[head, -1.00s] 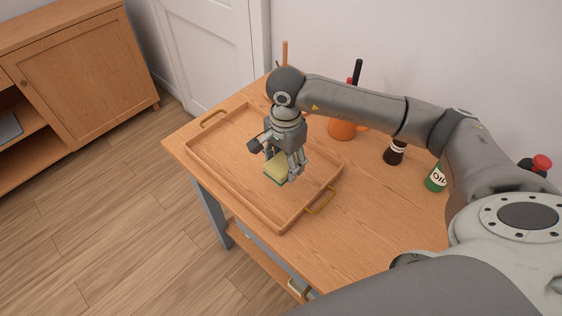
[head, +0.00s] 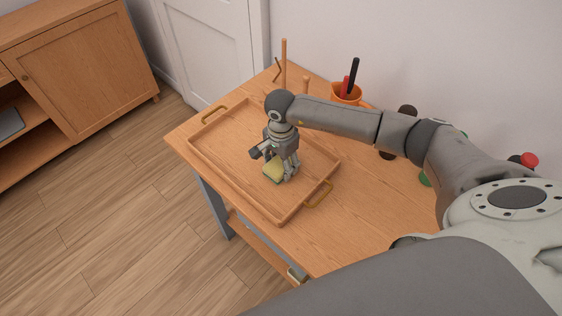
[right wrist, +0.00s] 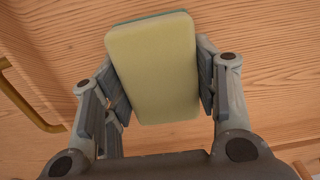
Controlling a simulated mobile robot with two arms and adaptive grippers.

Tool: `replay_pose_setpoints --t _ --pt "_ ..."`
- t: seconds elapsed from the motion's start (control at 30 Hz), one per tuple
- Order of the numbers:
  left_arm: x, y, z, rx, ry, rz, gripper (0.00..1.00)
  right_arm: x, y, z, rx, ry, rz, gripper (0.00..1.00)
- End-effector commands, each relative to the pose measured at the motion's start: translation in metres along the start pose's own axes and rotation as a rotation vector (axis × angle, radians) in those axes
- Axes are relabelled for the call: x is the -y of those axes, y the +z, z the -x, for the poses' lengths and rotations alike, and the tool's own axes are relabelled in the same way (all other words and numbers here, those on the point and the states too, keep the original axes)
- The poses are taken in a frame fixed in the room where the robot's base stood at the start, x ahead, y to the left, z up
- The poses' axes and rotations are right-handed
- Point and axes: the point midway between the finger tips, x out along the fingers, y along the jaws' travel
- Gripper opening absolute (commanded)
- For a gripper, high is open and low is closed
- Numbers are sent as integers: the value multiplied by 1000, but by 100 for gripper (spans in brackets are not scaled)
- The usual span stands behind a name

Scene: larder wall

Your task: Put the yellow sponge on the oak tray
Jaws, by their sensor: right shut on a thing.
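The yellow sponge (head: 273,173) has a green layer on its underside. My right gripper (head: 281,170) is shut on it, over the inside of the oak tray (head: 226,158). In the right wrist view the sponge (right wrist: 153,68) sits between the two finger pads of the gripper (right wrist: 158,90), with the wood grain of the tray below. I cannot tell whether the sponge touches the tray floor. The tray has a raised rim and two brass handles, and one handle shows at the left of the right wrist view. My left gripper is not in view.
An orange pot (head: 346,93) with dark and red handles stands at the back of the wooden table (head: 350,216). A wooden peg stand (head: 284,65) is beside it. Dark and green bottles are partly hidden behind my right arm. The tray around the sponge is clear.

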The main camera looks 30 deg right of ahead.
Motion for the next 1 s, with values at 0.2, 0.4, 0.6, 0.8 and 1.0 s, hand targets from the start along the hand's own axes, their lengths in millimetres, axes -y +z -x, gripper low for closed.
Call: replay_pose_setpoints --t 0.2,0.4,0.6,0.8,1.0 --pt "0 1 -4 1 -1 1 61 0 0 -2 0 0 -1 63" --pt "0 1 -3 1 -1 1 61 0 0 -2 0 0 -1 76" --pt "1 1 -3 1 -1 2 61 0 0 -2 0 0 -1 76" --pt "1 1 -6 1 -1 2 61 1 -1 8 -2 -4 0 76" --pt "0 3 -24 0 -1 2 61 1 -1 49 -4 -7 2 76"
